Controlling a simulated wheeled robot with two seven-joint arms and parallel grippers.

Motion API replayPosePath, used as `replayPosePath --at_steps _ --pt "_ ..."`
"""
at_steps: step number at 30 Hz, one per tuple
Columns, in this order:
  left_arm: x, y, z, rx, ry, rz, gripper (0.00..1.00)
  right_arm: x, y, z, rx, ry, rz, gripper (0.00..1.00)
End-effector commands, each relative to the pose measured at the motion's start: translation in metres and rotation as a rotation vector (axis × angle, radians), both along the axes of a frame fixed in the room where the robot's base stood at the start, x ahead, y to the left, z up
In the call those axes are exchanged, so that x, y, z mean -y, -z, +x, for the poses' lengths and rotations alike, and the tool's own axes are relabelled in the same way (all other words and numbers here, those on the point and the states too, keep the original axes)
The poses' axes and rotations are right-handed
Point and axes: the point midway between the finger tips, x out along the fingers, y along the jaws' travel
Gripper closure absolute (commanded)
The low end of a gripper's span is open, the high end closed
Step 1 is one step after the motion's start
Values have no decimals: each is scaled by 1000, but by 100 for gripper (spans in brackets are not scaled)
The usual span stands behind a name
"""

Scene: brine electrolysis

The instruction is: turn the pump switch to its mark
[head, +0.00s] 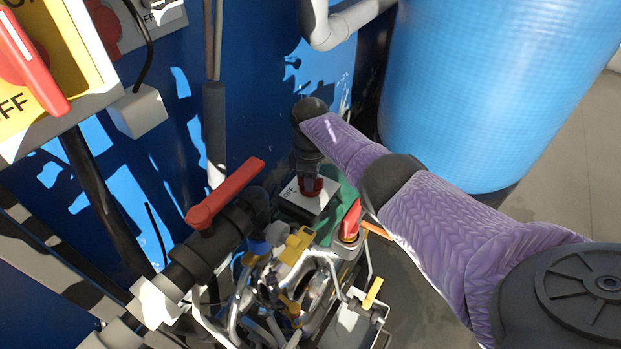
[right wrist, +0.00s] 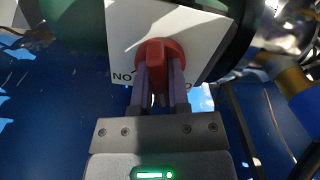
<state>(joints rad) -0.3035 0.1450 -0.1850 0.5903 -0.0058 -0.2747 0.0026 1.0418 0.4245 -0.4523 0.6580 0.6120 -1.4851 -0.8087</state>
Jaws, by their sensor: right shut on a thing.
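The pump switch is a red rotary knob (head: 313,187) on a white plate (head: 302,204) marked OFF, low in the middle of the head view. In the right wrist view the red knob (right wrist: 159,55) sits on the white plate (right wrist: 190,22), with lettering partly hidden behind the fingers. My right gripper (head: 310,180) reaches down from above and is shut on the knob; its two fingers (right wrist: 162,72) lie on either side of the knob's grip. The knob's exact angle against its mark is hard to tell. My left gripper is not in view.
A red-handled valve (head: 226,193) on a black pipe is left of the switch. A smaller red handle (head: 351,218) and yellow levers (head: 297,244) stand close by. A yellow panel with a red switch (head: 35,65) is at upper left. A large blue tank (head: 490,90) stands behind right.

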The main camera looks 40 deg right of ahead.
Motion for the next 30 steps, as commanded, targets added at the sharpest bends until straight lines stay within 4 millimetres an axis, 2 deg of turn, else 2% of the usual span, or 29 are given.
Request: replayPosePath --at_steps 15,30 --pt "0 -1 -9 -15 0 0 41 0 0 0 1 -368 2 100" --pt "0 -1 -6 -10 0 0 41 0 0 0 1 -468 2 100"
